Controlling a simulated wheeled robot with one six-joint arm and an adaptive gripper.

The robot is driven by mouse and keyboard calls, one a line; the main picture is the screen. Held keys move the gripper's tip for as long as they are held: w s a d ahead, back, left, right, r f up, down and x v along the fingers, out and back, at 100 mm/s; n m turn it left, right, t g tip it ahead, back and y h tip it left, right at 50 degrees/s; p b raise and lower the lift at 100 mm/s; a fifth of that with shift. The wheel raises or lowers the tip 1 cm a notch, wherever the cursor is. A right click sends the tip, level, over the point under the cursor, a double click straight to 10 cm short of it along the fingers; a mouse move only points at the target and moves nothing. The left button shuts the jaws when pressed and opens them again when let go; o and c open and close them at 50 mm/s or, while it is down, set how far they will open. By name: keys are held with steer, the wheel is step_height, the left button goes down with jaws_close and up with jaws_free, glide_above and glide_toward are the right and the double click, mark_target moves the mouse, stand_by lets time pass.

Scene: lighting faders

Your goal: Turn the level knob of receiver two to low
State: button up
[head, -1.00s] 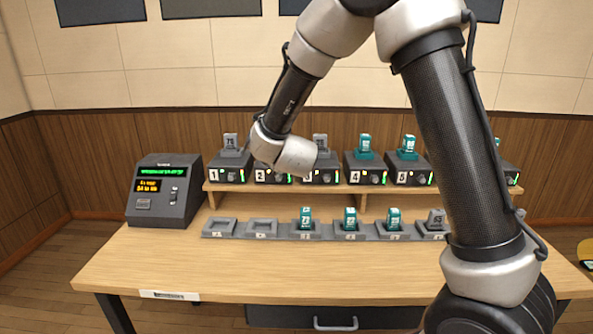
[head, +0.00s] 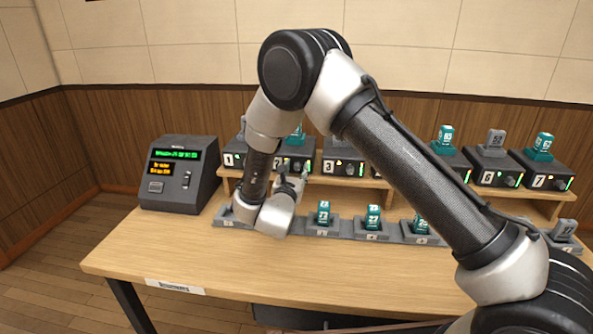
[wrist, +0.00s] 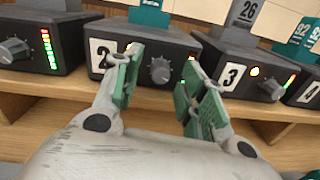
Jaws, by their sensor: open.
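Receiver two (head: 285,160) is a dark box with a white "2" label on the wooden shelf. A teal pack stands on top of it. In the wrist view receiver two (wrist: 146,50) is straight ahead, and its grey level knob (wrist: 160,70) shows between my fingers. My gripper (wrist: 160,82) is open, with green-padded fingers, one on each side of the knob and apart from it. A finger partly covers the "2" label. In the head view my gripper (head: 292,182) is in front of receiver two, and the knob is hard to make out there.
Receiver one (wrist: 36,45) stands close on the left and receiver three (wrist: 245,75) close on the right. Below the shelf, a row of charging slots (head: 372,232) holds several teal packs. A dark console (head: 178,172) stands at the table's left.

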steer(key=shift+w+d, duration=0.1)
steer(key=shift+w, duration=0.3)
jaws_close()
steer(key=n, duration=0.4)
steer(key=shift+n, duration=0.4)
jaws_free()
steer(key=v, duration=1.2)
steer(key=shift+f, duration=0.2)
